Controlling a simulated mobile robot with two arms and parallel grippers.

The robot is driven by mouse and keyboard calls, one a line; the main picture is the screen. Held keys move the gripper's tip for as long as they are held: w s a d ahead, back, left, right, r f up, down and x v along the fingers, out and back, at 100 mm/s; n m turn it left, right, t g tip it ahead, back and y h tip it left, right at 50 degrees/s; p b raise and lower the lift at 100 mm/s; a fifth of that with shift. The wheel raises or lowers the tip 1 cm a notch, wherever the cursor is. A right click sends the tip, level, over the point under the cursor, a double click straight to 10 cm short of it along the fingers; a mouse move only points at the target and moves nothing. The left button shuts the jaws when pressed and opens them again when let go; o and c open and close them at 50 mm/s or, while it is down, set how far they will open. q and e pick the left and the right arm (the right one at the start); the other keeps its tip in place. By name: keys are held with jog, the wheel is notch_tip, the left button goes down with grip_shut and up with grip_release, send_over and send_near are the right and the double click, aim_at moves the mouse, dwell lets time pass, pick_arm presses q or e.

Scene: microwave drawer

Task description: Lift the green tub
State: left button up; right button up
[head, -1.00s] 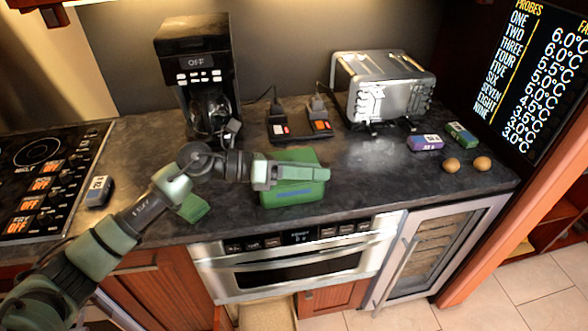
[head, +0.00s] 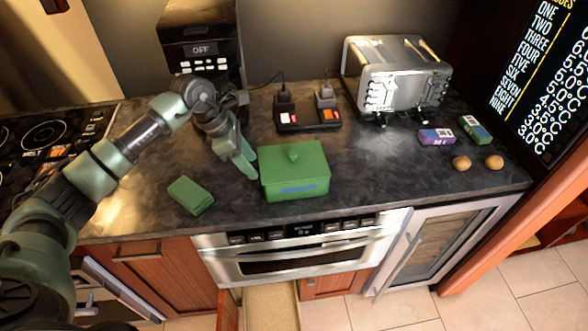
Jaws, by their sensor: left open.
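The green tub (head: 296,180) is a box with a lid and a small knob on top. It stands on the dark counter near the front edge, above the microwave drawer (head: 300,250). My left gripper (head: 248,163) is open and points down at the tub's left side, with its fingers close to the tub's back left corner. I cannot tell whether a finger touches the tub. Nothing shows between the fingers. My right gripper is out of view.
A small green box (head: 190,195) lies on the counter left of the tub. A coffee maker (head: 200,50), a black charger base (head: 308,116) and a toaster (head: 398,75) stand behind. Small boxes and two brown eggs (head: 462,163) lie right.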

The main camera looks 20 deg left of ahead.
pick_arm(q)
jog(key=shift+x, duration=0.75)
grip_shut()
jog(key=shift+r, duration=0.1)
dwell(0.8)
